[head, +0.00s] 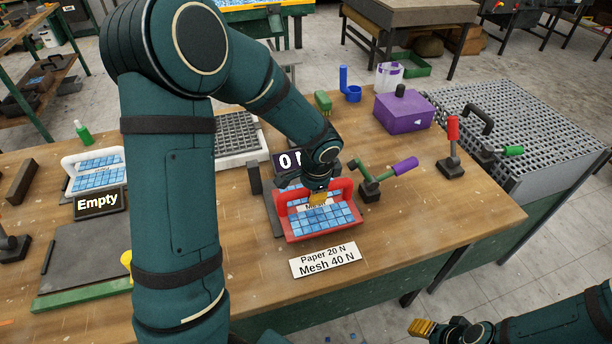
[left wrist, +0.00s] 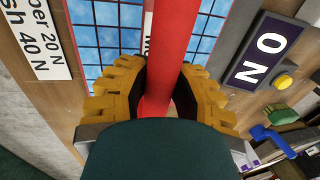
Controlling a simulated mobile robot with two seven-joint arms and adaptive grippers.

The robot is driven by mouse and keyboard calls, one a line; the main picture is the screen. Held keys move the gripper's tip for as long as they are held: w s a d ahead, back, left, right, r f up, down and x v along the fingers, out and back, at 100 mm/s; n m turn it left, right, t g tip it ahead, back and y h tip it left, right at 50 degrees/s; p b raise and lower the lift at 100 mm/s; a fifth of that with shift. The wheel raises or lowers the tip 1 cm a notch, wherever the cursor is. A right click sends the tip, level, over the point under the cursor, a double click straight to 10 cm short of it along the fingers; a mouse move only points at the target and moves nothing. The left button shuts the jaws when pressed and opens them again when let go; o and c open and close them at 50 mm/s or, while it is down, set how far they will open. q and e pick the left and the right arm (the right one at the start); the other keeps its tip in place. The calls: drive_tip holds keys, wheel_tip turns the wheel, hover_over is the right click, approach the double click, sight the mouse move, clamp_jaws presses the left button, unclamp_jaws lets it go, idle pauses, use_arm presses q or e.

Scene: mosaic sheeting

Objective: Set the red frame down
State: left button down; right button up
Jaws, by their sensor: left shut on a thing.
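The red frame (head: 345,233) holds a sheet of blue tiles and has a raised red handle bar across it. It is at the bench's front middle, beside the 0 N display (head: 284,160). My left gripper (head: 318,198) is shut on the handle bar. In the left wrist view its yellow fingers (left wrist: 158,100) close around the red bar (left wrist: 172,40), with blue tiles below. I cannot tell whether the frame's underside touches what is below it. My right gripper (head: 422,327) hangs off the bench at lower right, empty; its finger gap is unclear.
A "Paper 20 N Mesh 40 N" card (head: 325,260) lies in front. A purple-handled lever (head: 404,166) and a purple box (head: 404,113) stand to the right. A white frame (head: 78,160) and an "Empty" sign (head: 98,201) are at left. My left arm hides the middle-left bench.

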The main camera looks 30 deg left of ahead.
use_arm(q)
drive_tip(key=shift+w+a, duration=0.8)
drive_tip(key=shift+a, duration=0.1)
drive_tip(key=w+a+p, duration=0.1)
drive_tip(key=w+a, duration=0.1)
drive_tip(key=a, duration=0.1)
drive_tip(key=shift+w, duration=0.2)
drive_tip(key=shift+d+f, duration=0.15)
drive_tip(key=shift+f, duration=0.45)
drive_tip(key=shift+s+f, duration=0.1)
drive_tip(key=shift+f, duration=0.05)
drive_tip(key=shift+f+b, duration=0.25)
drive_tip(key=shift+b, duration=0.2)
drive_tip(key=c, duration=0.8)
unclamp_jaws()
drive_tip(key=shift+c, duration=0.2)
drive_tip(key=shift+r, duration=0.1)
